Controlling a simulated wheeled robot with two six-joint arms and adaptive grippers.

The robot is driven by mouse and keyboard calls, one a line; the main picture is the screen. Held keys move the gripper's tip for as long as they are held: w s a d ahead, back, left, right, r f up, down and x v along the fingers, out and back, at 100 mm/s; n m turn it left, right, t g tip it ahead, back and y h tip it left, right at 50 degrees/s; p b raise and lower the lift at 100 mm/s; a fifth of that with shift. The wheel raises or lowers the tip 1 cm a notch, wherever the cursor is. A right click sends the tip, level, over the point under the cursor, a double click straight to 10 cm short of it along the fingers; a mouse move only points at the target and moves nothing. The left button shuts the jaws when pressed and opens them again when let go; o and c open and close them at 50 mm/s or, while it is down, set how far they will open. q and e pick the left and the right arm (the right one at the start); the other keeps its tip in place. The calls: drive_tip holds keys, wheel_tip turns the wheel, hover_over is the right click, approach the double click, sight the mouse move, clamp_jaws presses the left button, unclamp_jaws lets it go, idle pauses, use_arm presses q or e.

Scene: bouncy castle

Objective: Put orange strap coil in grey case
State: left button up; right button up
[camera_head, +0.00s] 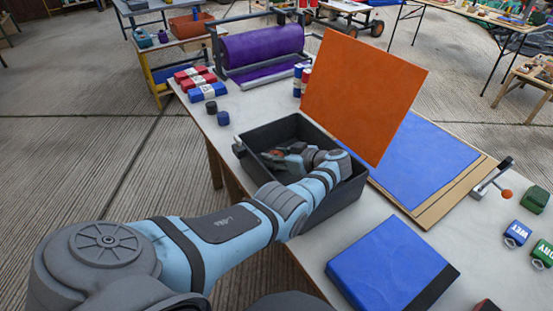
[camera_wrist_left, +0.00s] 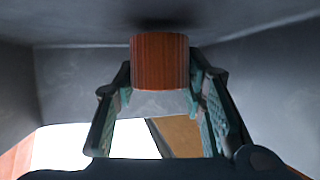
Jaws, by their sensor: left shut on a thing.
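The grey case (camera_head: 345,196) is an open, dark grey box on the white table. My left arm reaches over its near wall, and my left gripper (camera_head: 268,155) is down inside it, towards its left end. In the left wrist view, the orange strap coil (camera_wrist_left: 160,62) is a short orange-brown cylinder between the two fingers of my left gripper (camera_wrist_left: 160,85), which is shut on it. Grey case walls surround it there. Whether the coil touches the case floor I cannot tell. In the head view the gripper and arm largely hide the coil. My right gripper is not in view.
An upright orange panel (camera_head: 362,95) stands just behind the case. A blue sheet (camera_head: 425,160) lies to the right, a blue folded pad (camera_head: 385,262) in front. A purple roll (camera_head: 262,47) and small blocks (camera_head: 195,80) stand at the far left. Green boxes (camera_head: 535,199) sit at the right.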

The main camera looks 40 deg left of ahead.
use_arm(q)
drive_tip(key=shift+s+f, duration=0.1)
drive_tip(key=shift+f, duration=0.45)
drive_tip(key=shift+r, duration=0.15)
drive_tip(key=o, duration=1.2)
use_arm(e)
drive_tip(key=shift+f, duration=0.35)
use_arm(q)
drive_tip(key=shift+r, duration=0.1)
drive_tip(key=p+v, duration=0.1)
drive_tip(key=v, duration=0.6)
drive_tip(key=shift+d, duration=0.3)
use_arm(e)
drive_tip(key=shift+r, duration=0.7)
